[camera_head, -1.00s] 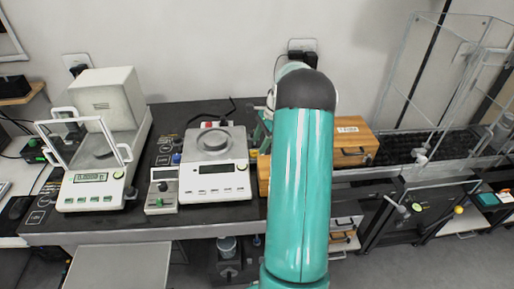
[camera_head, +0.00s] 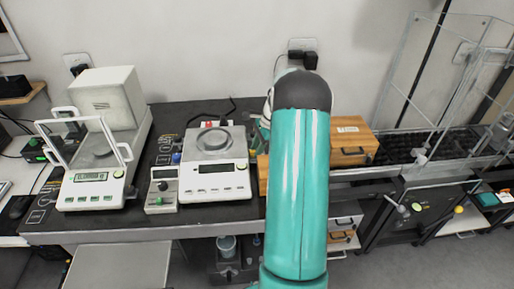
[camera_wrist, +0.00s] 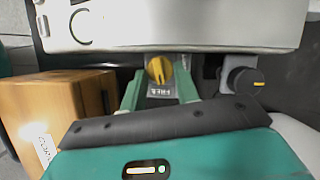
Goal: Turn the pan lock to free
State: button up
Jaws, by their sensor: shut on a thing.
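The pan lock is a yellow knob (camera_wrist: 159,69) with a label that appears to read FREE beside it, at the edge of a white balance (camera_wrist: 210,22). My gripper (camera_wrist: 161,78) is shut on the yellow knob, with a green finger on each side in the wrist view. In the head view, the white balance (camera_head: 216,190) with a round pan stands left of my teal arm. My arm largely hides the gripper there. The knob's exact pointing direction is hard to tell.
A wooden drawer box (camera_head: 352,142) stands right of my arm and shows close at left in the wrist view (camera_wrist: 55,105). A dark knob (camera_wrist: 246,80) sits right of the pan lock. A small control box (camera_head: 162,190) and another balance (camera_head: 92,190) stand left.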

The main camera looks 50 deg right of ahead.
jog(key=m, duration=0.2)
jog(key=shift+s+a+m+t, duration=0.1)
jog(key=shift+s+m+t, duration=0.05)
jog(key=shift+m+t, duration=0.2)
jog(key=o, duration=1)
jog(key=shift+c, duration=0.2)
jog(key=v, duration=1.4)
jog(key=shift+a, duration=0.2)
jog(key=shift+s, duration=0.1)
